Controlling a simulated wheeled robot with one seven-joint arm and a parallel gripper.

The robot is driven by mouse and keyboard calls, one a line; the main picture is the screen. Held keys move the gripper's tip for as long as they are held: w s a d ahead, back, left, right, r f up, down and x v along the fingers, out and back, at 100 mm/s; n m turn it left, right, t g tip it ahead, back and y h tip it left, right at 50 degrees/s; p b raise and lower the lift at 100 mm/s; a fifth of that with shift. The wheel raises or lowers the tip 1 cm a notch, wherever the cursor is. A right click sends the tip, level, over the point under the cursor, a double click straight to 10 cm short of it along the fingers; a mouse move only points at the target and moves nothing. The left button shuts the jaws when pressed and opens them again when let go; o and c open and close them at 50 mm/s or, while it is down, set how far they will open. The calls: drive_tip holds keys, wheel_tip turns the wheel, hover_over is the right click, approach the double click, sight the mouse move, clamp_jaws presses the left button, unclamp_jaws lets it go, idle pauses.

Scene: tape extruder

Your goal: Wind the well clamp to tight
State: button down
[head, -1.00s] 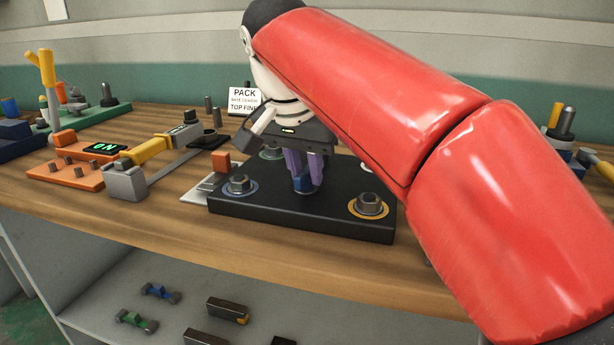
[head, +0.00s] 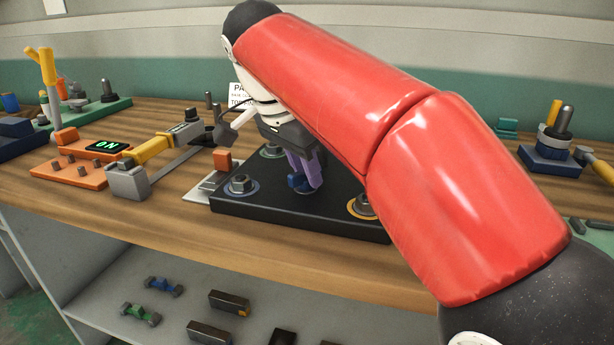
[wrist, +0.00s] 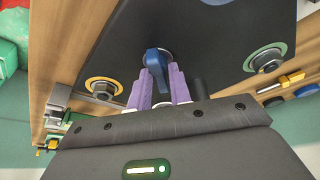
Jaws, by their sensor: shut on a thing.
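The well clamp appears to be the small blue lever (head: 300,184) near the middle of a black plate (head: 270,214). In the wrist view the lever (wrist: 157,60) stands on a round grey base and points toward my gripper. My gripper (head: 303,178) comes down from above with its two purple fingers. In the wrist view my gripper (wrist: 161,80) is shut on the lever's end, one finger on each side. The fingers hide part of the lever, so how tight it is cannot be seen.
Hex bolts with coloured rings sit around the plate: blue (head: 239,186), yellow (head: 361,207) and green (head: 271,151). A yellow-handled device (head: 153,151) and an orange base with a lit display (head: 108,146) stand to the left. A sign (head: 240,95) behind is partly covered by my arm.

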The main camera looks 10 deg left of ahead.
drive_tip(key=shift+m, duration=0.3)
drive_tip(key=shift+m+g+h, duration=0.3)
drive_tip(key=shift+m+g, duration=0.1)
drive_tip(key=shift+m, duration=0.9)
drive_tip(key=m, duration=0.2)
drive_tip(key=shift+m+g, duration=0.4)
drive_tip(key=c, duration=1.4)
unclamp_jaws()
drive_tip(key=shift+o, duration=0.4)
drive_tip(key=o, duration=0.5)
drive_tip(key=shift+r, duration=0.15)
